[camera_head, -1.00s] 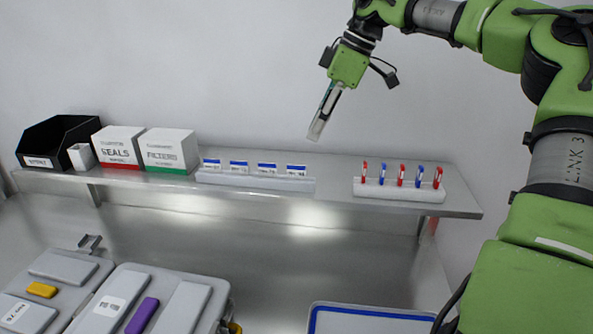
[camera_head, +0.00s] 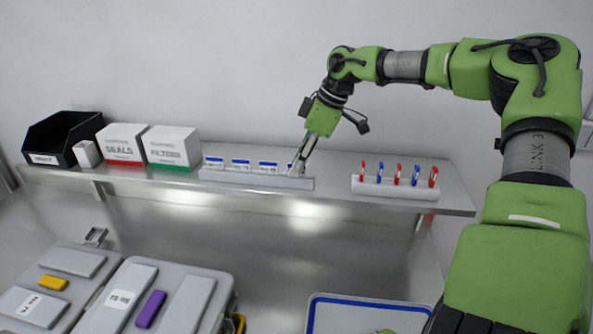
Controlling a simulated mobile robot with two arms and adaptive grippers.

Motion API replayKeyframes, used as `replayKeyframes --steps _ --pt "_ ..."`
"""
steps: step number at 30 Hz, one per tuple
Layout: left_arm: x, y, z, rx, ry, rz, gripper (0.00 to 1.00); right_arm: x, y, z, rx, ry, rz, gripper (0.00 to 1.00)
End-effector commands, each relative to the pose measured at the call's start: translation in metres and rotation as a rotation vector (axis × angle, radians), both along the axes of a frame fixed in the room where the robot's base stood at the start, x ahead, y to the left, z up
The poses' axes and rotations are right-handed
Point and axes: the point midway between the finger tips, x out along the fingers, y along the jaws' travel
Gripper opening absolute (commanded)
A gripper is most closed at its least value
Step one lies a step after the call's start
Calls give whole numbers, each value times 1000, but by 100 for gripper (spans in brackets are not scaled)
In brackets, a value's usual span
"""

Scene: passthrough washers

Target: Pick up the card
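Several small white cards with blue top bands stand in a row in a pale holder (camera_head: 250,180) on the metal shelf. Three show clearly: the left card (camera_head: 214,163), the second card (camera_head: 240,165) and the third card (camera_head: 268,167). My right gripper (camera_head: 298,168) points down at the right end of the row. Its fingers cover most of the rightmost card (camera_head: 291,166). I cannot tell whether the fingers are closed on it. My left gripper is not in view.
A black bin (camera_head: 62,140), a small white box (camera_head: 87,154), a SEALS box (camera_head: 122,145) and a FILTERS box (camera_head: 172,148) stand left on the shelf (camera_head: 330,200). A rack (camera_head: 395,188) of red and blue items stands right. Grey cases (camera_head: 130,290) and a blue-edged tray (camera_head: 365,301) lie below.

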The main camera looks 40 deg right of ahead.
Motion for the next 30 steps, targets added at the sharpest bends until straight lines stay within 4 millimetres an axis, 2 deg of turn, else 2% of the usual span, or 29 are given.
replayKeyframes --steps 4,7,8,23,26,30 --pt "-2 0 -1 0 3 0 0 0 0 0 -1 -1 0 21" --pt "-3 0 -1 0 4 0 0 0 0 0 -1 -1 0 1" --pt "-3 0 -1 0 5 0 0 0 0 0 -1 -1 0 0" --pt "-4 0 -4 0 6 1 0 1 0 5 -3 -3 -1 0" --pt "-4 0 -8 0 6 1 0 1 0 14 -3 -4 0 0" --pt "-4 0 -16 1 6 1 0 2 0 35 -4 -6 -1 0"
